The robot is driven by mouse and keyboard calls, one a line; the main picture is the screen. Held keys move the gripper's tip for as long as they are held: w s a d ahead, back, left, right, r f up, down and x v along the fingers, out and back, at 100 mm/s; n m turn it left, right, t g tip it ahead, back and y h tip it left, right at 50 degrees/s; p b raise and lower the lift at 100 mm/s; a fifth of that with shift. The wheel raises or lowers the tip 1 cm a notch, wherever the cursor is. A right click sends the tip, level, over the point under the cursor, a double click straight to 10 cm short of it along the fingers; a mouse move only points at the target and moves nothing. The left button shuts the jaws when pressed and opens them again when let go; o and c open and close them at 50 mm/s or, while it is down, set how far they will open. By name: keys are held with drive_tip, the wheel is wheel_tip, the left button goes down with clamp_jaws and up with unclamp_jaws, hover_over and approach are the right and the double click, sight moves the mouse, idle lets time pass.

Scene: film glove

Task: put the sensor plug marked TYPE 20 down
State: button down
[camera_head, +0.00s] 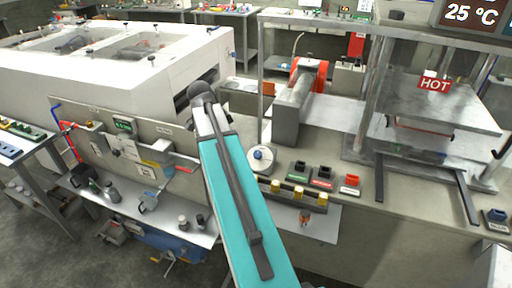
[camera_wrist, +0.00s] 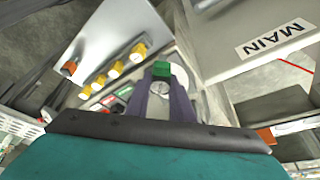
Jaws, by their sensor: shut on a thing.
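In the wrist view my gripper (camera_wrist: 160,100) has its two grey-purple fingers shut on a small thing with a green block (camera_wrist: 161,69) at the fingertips. I take this for the sensor plug; no TYPE 20 marking is readable on it. A pale round face with dark marks shows between the fingers, and I cannot tell whether it belongs to the held thing. In the head view my teal arm crosses the middle, and neither the gripper nor the held plug can be made out.
Dark holders with green (camera_head: 299,170) and red (camera_head: 322,177) labels and a red-topped one (camera_head: 350,183) stand on the bench. Several yellow knobs (camera_head: 298,193) sit in front. A white round pot (camera_head: 260,159) is beside them. A press marked HOT (camera_head: 434,84) stands right. A MAIN label (camera_wrist: 272,38) is close in the wrist view.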

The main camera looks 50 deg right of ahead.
drive_tip(key=w+a+r+n+t+y+b, duration=0.1)
drive_tip(key=w+a+n, duration=0.4)
drive_tip(key=a, duration=0.7)
drive_tip(key=w+a+r+n+t+y+b, duration=0.1)
drive_tip(key=w+a+n+t, duration=0.2)
drive_tip(key=w+a+n, duration=0.3)
drive_tip(key=w+a+n+t+y+b, duration=0.2)
drive_tip(key=w+a+n, duration=0.3)
drive_tip(key=a+n, duration=0.6)
drive_tip(key=shift+w+a+r+n, duration=0.25)
drive_tip(key=shift+a+r+n, duration=0.15)
drive_tip(key=shift+a, duration=3.4)
drive_tip(key=shift+s, duration=0.1)
